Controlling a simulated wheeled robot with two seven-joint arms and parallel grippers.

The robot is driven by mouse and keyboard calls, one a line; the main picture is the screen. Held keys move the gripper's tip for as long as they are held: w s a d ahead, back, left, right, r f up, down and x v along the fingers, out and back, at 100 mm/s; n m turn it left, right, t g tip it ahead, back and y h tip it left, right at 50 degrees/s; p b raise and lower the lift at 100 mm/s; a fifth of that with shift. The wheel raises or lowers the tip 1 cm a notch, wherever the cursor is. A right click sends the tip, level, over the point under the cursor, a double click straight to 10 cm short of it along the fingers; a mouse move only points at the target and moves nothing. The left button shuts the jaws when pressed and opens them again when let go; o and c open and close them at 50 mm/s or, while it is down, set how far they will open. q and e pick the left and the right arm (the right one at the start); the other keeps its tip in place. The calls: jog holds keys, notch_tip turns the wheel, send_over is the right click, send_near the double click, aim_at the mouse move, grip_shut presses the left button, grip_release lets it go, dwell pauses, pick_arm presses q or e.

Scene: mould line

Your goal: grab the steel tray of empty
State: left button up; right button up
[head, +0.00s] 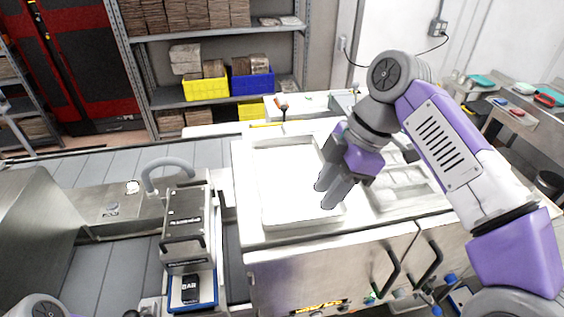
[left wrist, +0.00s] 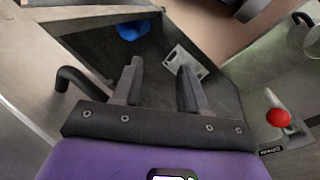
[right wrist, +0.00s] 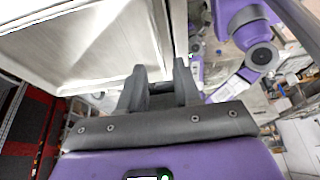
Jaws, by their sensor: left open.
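A shallow rectangular pale steel tray (head: 268,218) lies on the white worktop and looks empty. My right gripper (head: 328,190) is over its right side, fingers pointing down and left. In the right wrist view the tray (right wrist: 80,48) fills the upper left. Its near edge reaches toward the gap between the right fingers (right wrist: 160,72), which stand apart. I cannot tell whether they touch the rim. My left gripper shows only in the left wrist view (left wrist: 160,75), open and empty above a grey surface.
A second recessed tray (head: 405,195) lies right of my right gripper. A grey device with a blue base (head: 190,250) stands left of the worktop. Cabinet doors with black handles (head: 393,272) face the front. A shelf holds yellow (head: 205,89) and blue bins (head: 252,87).

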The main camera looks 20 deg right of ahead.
aim_at(308, 219)
jog(key=b+x, duration=0.1)
jog(key=x, duration=0.5)
jog(key=shift+a+f, duration=0.25)
jog(key=shift+f, duration=0.1)
jog(key=shift+c, duration=0.3)
grip_shut()
dwell(0.9)
